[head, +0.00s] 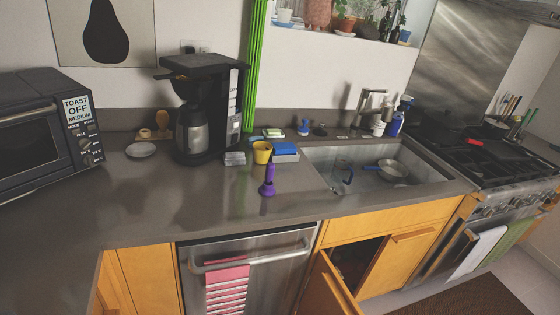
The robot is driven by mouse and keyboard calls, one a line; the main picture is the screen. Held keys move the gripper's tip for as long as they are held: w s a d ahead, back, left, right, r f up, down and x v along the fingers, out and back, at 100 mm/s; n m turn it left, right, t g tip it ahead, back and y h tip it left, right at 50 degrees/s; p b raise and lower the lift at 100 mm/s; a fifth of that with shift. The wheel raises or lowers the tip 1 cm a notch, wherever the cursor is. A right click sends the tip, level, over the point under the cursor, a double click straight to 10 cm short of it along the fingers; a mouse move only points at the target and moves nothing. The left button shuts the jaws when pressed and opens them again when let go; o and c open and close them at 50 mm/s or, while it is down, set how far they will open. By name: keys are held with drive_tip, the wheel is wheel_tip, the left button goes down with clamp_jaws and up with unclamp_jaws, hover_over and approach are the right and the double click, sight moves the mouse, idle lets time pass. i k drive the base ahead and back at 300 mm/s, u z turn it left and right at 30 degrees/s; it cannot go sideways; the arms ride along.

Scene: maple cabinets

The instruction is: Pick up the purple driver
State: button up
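The purple driver (268,182) stands upright on the grey countertop (150,210), in the middle of the head view. It has a wider base and a narrow upper part. It is left of the sink and in front of a yellow cup (262,153). Nothing touches it that I can see. My gripper does not show in this view.
A black coffee maker (205,105) and a toaster oven (45,130) stand to the left. A blue sponge-like item (285,149) lies behind the driver. The sink (400,198) is at right. A cabinet door (335,285) hangs open below. The counter's front left is clear.

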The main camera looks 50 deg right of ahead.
sight(271, 169)
drive_tip(key=z, duration=0.4)
drive_tip(key=i, duration=1.15)
drive_tip(key=z, duration=0.65)
drive_tip(key=i, duration=0.55)
drive_tip(key=z, duration=0.25)
